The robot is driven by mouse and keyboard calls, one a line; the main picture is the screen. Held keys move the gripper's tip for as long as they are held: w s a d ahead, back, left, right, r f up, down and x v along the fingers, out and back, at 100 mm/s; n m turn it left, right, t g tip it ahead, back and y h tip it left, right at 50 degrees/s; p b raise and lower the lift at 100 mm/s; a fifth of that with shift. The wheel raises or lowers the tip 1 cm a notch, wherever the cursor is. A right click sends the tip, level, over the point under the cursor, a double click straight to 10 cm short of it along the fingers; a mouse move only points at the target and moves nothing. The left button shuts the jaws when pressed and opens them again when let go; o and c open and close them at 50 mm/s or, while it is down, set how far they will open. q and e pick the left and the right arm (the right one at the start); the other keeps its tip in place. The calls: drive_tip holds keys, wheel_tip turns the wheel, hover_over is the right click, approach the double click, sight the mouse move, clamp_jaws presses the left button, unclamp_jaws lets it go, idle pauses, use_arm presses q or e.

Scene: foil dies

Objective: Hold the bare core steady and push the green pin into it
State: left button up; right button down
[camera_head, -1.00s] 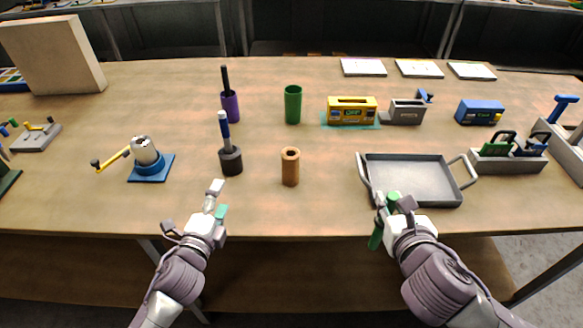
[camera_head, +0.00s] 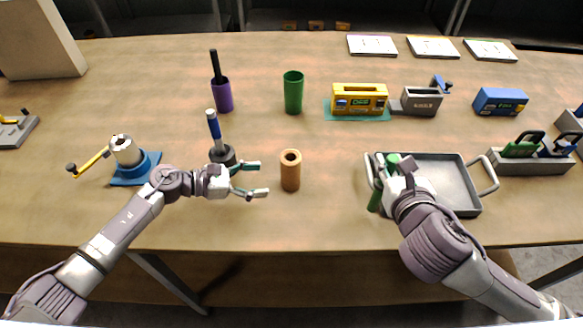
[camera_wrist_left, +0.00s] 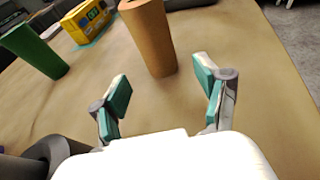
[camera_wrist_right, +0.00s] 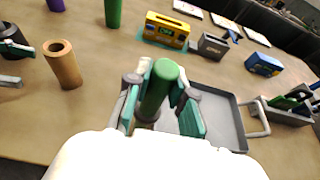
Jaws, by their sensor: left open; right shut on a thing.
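The bare core (camera_head: 290,172) is a brown, hollow, open-topped tube standing upright on the table. It also shows in the left wrist view (camera_wrist_left: 150,42) and right wrist view (camera_wrist_right: 63,68). My left gripper (camera_head: 263,177) is open and empty just left of the core, fingers pointing at it, with a gap between. My right gripper (camera_wrist_right: 162,112) is shut on the green pin (camera_wrist_right: 160,85), a green rod. In the head view the green pin (camera_head: 375,199) is tilted at the left end of the grey tray, apart from the core, partly hidden by the gripper.
The grey tray (camera_head: 440,205) with handles lies right of the core. A dark holder with a blue-handled tool (camera_head: 214,126) stands close behind my left gripper. A green tube (camera_head: 293,93) and a yellow box (camera_head: 345,90) stand farther back. Table between core and tray is clear.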

sight(282, 177)
use_arm(q)
drive_tip(key=x, duration=0.3)
drive_tip(key=b+x, duration=0.1)
drive_tip(key=x, duration=0.2)
drive_tip(key=shift+w+d+f+b, duration=0.1)
drive_tip(key=shift+w+f+b, duration=0.2)
drive_tip(key=shift+w+f, duration=0.05)
use_arm(e)
drive_tip(key=shift+w+f, duration=0.3)
drive_tip(key=shift+f, duration=0.6)
use_arm(q)
drive_tip(key=shift+w+d+b, duration=0.1)
drive_tip(key=shift+d+b, duration=0.2)
drive_tip(key=shift+d, duration=0.35)
use_arm(e)
drive_tip(key=shift+s+f, duration=0.15)
drive_tip(key=shift+f, duration=0.1)
use_arm(q)
drive_tip(key=shift+w+d+f, duration=0.15)
drive_tip(key=shift+d, duration=0.05)
use_arm(e)
drive_tip(key=shift+f, duration=0.1)
use_arm(q)
drive_tip(key=shift+c, duration=0.2)
drive_tip(key=c, duration=0.8)
